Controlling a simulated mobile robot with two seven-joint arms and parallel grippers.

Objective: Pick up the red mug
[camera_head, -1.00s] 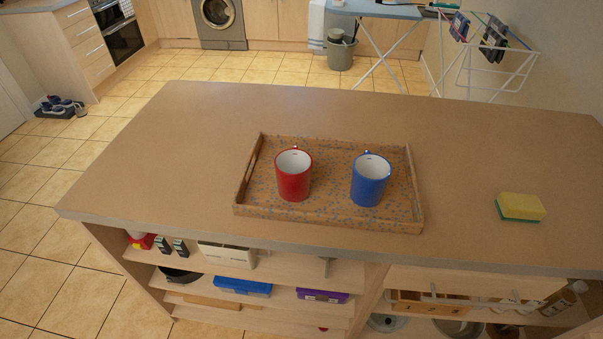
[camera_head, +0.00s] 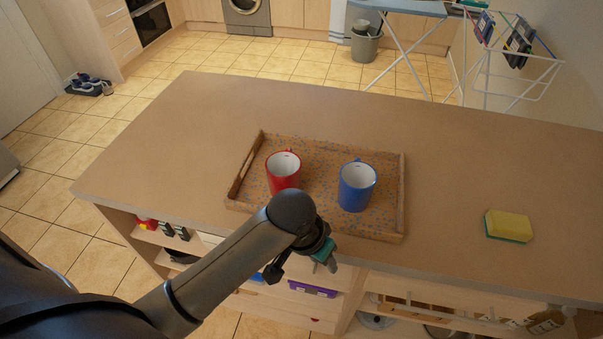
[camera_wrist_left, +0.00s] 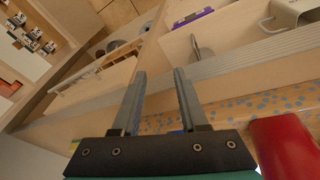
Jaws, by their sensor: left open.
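The red mug (camera_head: 283,172) stands upright in the left half of a speckled brown tray (camera_head: 318,222) on the counter. Its lower part is partly hidden behind my left arm in the head view. A blue mug (camera_head: 356,186) stands upright to its right in the same tray. My left gripper (camera_head: 328,258) is in front of the counter edge, nearer than the tray. In the left wrist view, the gripper (camera_wrist_left: 159,78) is open with nothing between its fingers. The red mug (camera_wrist_left: 284,150) shows at the lower right there, beside the gripper and apart from the fingertips.
A yellow and green sponge (camera_head: 509,226) lies on the counter (camera_head: 450,160) to the right. Shelves below the counter hold several items, including a purple box (camera_head: 313,289). The counter behind the tray is clear.

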